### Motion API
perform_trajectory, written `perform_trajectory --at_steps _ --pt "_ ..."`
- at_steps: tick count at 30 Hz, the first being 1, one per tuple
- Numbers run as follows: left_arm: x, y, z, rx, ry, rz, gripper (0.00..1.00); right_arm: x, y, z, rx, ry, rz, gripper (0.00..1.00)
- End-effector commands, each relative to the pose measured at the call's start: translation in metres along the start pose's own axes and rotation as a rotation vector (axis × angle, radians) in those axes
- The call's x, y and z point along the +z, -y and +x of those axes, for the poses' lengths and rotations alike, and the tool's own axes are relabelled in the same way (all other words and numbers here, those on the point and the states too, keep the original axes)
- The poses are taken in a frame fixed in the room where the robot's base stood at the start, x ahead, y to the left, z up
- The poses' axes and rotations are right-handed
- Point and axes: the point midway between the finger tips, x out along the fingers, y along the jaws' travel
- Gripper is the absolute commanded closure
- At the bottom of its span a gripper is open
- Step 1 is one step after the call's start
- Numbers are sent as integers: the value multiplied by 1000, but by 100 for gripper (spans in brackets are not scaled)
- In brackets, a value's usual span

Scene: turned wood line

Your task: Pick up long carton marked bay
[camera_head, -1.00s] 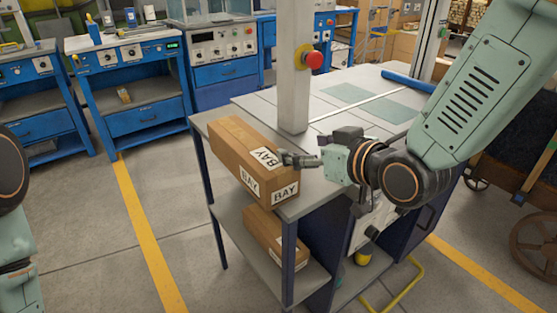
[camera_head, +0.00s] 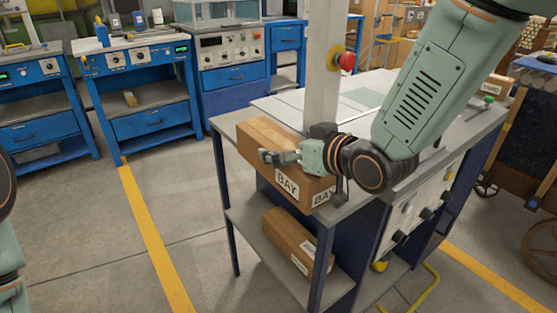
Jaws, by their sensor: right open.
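The long brown carton marked BAY (camera_head: 262,133) lies on the grey top of the workbench (camera_head: 345,208), along its left edge. White labels reading BAY show on its near end and side. My right gripper (camera_head: 266,156) is open, its fingers in front of or over the middle of the carton, hiding part of its top. Whether the fingers touch it I cannot tell. My left gripper is out of the picture; only a bit of my left arm shows at the left edge.
A second brown carton (camera_head: 288,240) lies on the bench's lower shelf. A grey post with a red button (camera_head: 347,61) rises behind the carton. Blue machine benches (camera_head: 150,121) stand at the back left. The floor left of the bench is clear.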

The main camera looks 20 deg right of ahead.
Motion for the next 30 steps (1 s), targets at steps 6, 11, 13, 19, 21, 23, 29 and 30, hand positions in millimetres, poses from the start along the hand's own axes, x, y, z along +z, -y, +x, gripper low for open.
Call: perform_trajectory --at_steps 6,11,13,19,21,23,29,30 --pt "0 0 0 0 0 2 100 -1 2 2 -1 0 -3 9" --pt "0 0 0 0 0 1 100 -1 3 3 -1 -1 -2 23" --pt "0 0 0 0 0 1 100 -2 4 3 -2 -1 -2 29" --pt "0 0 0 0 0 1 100 -1 4 4 -1 1 -2 46" --pt "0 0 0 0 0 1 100 -1 4 4 -1 2 -1 52" --pt "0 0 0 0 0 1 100 -1 4 4 -2 2 -1 57" --pt "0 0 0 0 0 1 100 0 5 4 -2 4 -1 74" --pt "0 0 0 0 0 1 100 0 5 4 -2 4 -2 77"
